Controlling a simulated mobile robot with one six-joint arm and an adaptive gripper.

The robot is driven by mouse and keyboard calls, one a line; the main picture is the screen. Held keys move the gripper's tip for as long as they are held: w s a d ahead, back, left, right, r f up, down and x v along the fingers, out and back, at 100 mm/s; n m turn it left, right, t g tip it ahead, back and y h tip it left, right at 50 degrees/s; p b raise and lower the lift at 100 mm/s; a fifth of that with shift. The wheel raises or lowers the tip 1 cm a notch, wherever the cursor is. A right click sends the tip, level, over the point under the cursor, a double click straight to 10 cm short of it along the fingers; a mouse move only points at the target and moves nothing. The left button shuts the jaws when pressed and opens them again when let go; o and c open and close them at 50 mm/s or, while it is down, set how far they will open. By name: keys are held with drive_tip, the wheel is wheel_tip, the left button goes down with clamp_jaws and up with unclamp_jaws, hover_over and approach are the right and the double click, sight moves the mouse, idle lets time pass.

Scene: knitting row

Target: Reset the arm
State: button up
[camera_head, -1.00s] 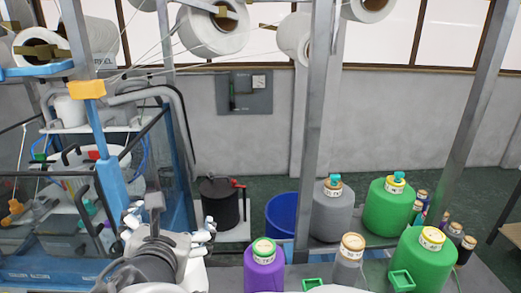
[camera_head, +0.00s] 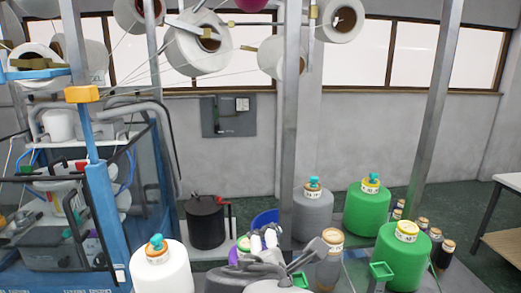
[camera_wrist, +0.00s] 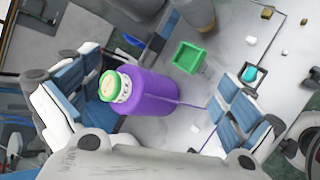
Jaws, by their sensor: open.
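My gripper (camera_head: 265,243) is at the lower middle of the head view, in front of the purple yarn cone (camera_wrist: 155,100). The wrist view shows its two blue-padded fingers wide apart. The purple cone with its green cap appears between them in that view, standing on the grey surface (camera_wrist: 190,130). I see no contact, and the depth gap cannot be told. In the head view my arm hides most of this cone; its green top (camera_head: 243,244) shows. The fingers hold nothing.
A white cone (camera_head: 162,270) stands left of my arm. Grey (camera_head: 312,215) and green cones (camera_head: 367,210) and a nearer green cone (camera_head: 402,260) stand to the right. A small green open box (camera_wrist: 189,56) is near the purple cone. A metal post (camera_head: 288,130) rises behind.

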drive_tip(key=s+d+f+m+g+b, duration=0.1)
drive_tip(key=s+d+f+m+b, duration=0.1)
drive_tip(key=s+d+f+m, duration=0.2)
drive_tip(key=s+d+f+m+g+b, duration=0.1)
drive_tip(key=s+d+f+m+g, duration=0.1)
drive_tip(key=s+d+f+m, duration=0.2)
drive_tip(key=s+d+f+m+g+b, duration=0.2)
drive_tip(key=s+d+f+m, duration=0.1)
drive_tip(key=m, duration=0.4)
drive_tip(key=shift+s+d+f+m+y+b, duration=0.15)
drive_tip(key=shift+s+d+f+m+y, duration=0.1)
drive_tip(key=shift+s, duration=0.35)
drive_tip(key=shift+s+d+f+m+y+b, duration=0.15)
drive_tip(key=shift+s+d, duration=0.1)
drive_tip(key=shift+s, duration=0.35)
drive_tip(key=s+m, duration=0.1)
drive_tip(key=s+a+f+m+y+b, duration=0.1)
drive_tip(key=m, duration=0.1)
drive_tip(key=s+a+f+m+y, duration=0.1)
drive_tip(key=m, duration=0.1)
drive_tip(key=shift+s+f+g, duration=0.25)
drive_tip(key=shift+g, duration=0.05)
drive_tip(key=shift+r, duration=0.1)
